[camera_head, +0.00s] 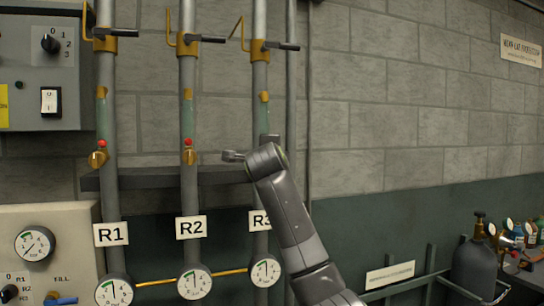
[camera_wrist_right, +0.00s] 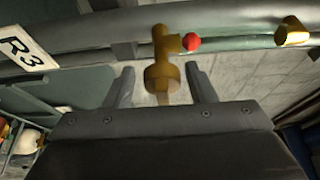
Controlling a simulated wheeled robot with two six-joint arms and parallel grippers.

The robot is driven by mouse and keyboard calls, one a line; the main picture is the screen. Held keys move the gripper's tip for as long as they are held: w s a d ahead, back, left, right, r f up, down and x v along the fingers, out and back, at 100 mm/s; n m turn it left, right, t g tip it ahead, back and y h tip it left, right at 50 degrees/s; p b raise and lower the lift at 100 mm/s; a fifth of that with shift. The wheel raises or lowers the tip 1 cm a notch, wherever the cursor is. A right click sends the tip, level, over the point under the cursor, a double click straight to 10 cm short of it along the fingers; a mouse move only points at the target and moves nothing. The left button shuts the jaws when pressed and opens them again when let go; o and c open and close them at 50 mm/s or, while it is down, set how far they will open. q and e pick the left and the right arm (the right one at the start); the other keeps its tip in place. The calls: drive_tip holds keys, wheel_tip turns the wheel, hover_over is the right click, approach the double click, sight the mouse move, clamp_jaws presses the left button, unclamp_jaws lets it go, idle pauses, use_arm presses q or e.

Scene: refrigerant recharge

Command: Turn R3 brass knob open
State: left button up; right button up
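The R3 brass knob (camera_wrist_right: 162,76) is on its pipe in the right wrist view, with a red button (camera_wrist_right: 191,42) beside its stem. My right gripper (camera_wrist_right: 160,70) is open, with one finger on each side of the knob and a visible gap to each. In the head view my right gripper (camera_head: 248,152) is in front of the R3 pipe (camera_head: 260,110) and hides the R3 knob. The R3 label (camera_head: 260,221) is partly covered by my right arm; it also shows in the right wrist view (camera_wrist_right: 24,48). My left gripper is not in view.
The R1 knob (camera_head: 97,159) and R2 knob (camera_head: 190,157) sit to the left on parallel pipes. Gauges, including the R3 gauge (camera_head: 266,271), are below. A grey control box (camera_head: 40,65) is at upper left. A dark cylinder (camera_head: 475,268) stands at lower right.

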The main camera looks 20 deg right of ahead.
drive_tip(key=shift+s, duration=0.15)
drive_tip(key=shift+s+a+b, duration=0.15)
drive_tip(key=shift+s+b, duration=0.1)
drive_tip(key=shift+b, duration=0.05)
drive_tip(key=b+v, duration=0.7)
drive_tip(key=v, duration=0.9)
drive_tip(key=shift+s, duration=0.3)
